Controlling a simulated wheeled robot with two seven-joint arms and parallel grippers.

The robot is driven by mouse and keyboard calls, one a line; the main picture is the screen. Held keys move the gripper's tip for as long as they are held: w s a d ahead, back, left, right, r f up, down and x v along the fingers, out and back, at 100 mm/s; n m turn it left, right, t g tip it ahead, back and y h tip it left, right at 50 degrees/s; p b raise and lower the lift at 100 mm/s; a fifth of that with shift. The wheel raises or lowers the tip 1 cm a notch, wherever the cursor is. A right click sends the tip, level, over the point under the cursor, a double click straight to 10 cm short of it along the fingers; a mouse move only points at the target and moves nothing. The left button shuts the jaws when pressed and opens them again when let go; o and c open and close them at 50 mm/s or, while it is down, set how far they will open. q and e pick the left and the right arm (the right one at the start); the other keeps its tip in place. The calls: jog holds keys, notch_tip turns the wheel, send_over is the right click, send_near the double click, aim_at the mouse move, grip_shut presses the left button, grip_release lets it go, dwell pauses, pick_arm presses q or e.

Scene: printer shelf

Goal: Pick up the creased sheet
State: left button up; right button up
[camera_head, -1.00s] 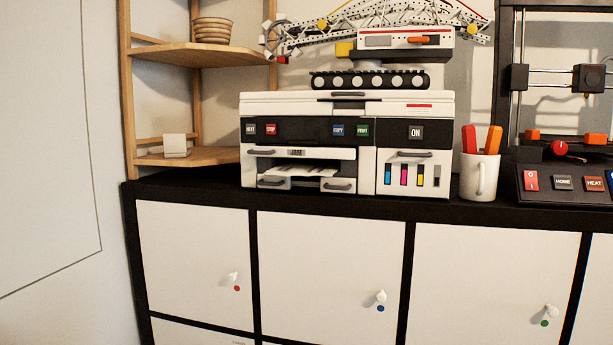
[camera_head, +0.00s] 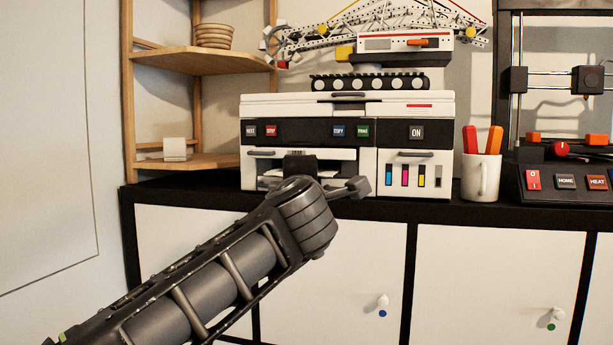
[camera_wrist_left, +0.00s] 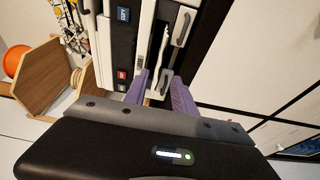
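The white creased sheet (camera_head: 272,173) lies in the output slot of the white and black printer (camera_head: 250,105), mostly hidden behind my left gripper in the head view. The left wrist view shows the sheet as a narrow white strip (camera_wrist_left: 163,42) in the dark slot. My left gripper (camera_head: 300,166) is in front of this slot, its fingers hidden in the head view. In the left wrist view its two purple fingers (camera_wrist_left: 160,80) stand apart and point toward the slot. I see nothing held between them. My right gripper is in neither view.
Printer drawers with grey handles (camera_wrist_left: 184,27) sit beside the slot. A white mug (camera_head: 481,178) with orange-handled items and a 3D printer (camera_head: 560,180) stand to the right. A wooden corner shelf (camera_head: 200,160) stands to the left. A toy crane (camera_head: 400,45) is above the printer.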

pick_arm(q)
jog(key=shift+s+r, duration=0.1)
jog(key=w+p, duration=0.1)
jog(key=w, duration=0.1)
jog(key=shift+w, duration=0.35)
